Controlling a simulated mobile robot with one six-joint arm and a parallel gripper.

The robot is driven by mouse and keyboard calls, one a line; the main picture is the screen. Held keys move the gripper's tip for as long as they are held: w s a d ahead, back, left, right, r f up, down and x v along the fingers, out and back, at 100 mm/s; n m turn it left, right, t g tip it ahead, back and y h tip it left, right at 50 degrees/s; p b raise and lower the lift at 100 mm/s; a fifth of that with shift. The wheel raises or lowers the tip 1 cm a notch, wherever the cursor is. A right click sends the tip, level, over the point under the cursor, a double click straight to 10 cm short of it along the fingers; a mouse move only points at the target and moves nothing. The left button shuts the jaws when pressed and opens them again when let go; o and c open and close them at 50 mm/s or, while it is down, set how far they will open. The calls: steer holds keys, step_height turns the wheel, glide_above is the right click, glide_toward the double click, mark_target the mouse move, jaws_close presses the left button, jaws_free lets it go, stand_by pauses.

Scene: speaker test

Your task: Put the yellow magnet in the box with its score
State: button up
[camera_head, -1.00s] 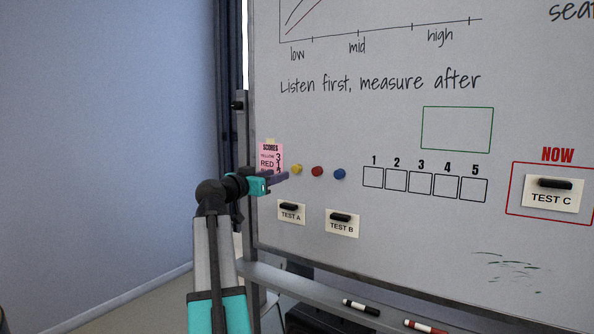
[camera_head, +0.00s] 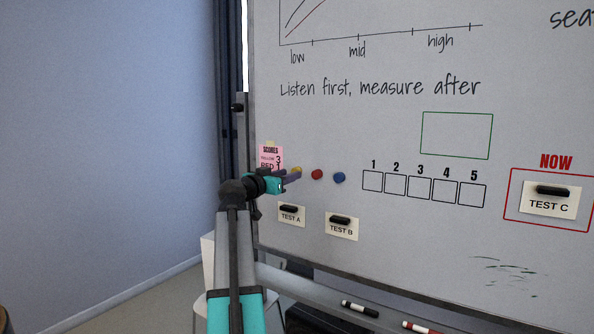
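The yellow magnet (camera_head: 297,170) is on the whiteboard, partly hidden behind the tip of my gripper (camera_head: 294,175). My gripper's fingers reach to the magnet; I cannot tell whether they touch it or how far apart they are. A pink scores note (camera_head: 270,154) hangs to the left, partly covered by my gripper. Its yellow line appears to read 3; the lower lines are partly hidden. A row of boxes numbered 1 to 5 is drawn to the right, with box 3 (camera_head: 419,187) in the middle. All the boxes are empty.
A red magnet (camera_head: 317,174) and a blue magnet (camera_head: 340,178) sit just right of the yellow one. Test A (camera_head: 291,216) and Test B (camera_head: 341,228) cards hang below. Test C (camera_head: 551,203) is at far right. Markers (camera_head: 361,309) lie on the tray.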

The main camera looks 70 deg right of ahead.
steer(key=shift+b+x, duration=1.2)
steer(key=shift+x, duration=0.3)
steer(key=c, duration=0.8)
steer(key=shift+b, duration=0.55)
